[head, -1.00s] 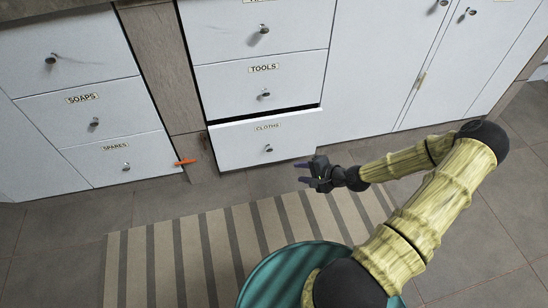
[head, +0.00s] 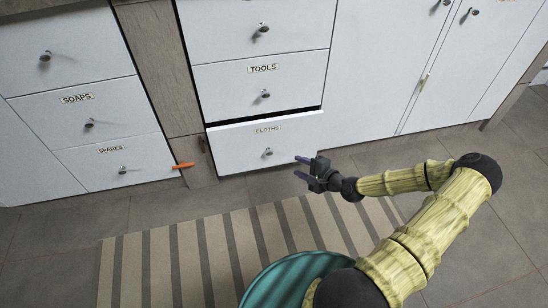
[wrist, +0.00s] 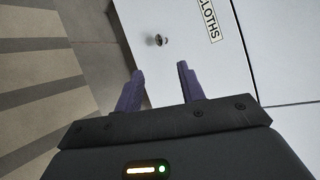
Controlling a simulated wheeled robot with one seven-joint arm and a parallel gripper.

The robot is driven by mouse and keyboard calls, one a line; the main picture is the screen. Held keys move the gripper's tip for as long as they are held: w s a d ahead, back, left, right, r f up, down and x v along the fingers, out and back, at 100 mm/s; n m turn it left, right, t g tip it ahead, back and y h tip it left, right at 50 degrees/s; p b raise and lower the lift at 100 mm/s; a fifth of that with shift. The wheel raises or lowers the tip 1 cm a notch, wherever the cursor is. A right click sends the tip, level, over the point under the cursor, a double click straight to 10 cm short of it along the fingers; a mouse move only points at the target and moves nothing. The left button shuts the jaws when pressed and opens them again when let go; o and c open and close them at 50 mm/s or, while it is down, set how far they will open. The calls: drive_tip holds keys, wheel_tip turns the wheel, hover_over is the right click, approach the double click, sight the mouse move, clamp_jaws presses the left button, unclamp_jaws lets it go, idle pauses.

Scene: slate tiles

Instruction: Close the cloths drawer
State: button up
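The cloths drawer (head: 240,150) is the low white drawer labelled CLOTHS, below the TOOLS drawer. It stands a little way out, with a dark gap along its top edge. Its round metal knob (head: 267,152) is in the middle of its front. My gripper (head: 300,168) is just right of and below the knob, apart from the drawer front. In the wrist view the drawer front (wrist: 190,50) and its knob (wrist: 161,40) lie beyond my two purple fingers (wrist: 160,82). The fingers are spread with nothing between them.
The TOOLS drawer (head: 255,85) above and the SOAPS (head: 75,115) and SPARES (head: 105,163) drawers at left look shut. An orange object (head: 183,166) sticks out by the wooden post. A striped rug (head: 190,255) lies on the tiled floor in front.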

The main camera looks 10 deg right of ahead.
sight(270, 154)
drive_tip(key=b+x, duration=0.7)
drive_tip(key=x, duration=0.7)
clamp_jaws()
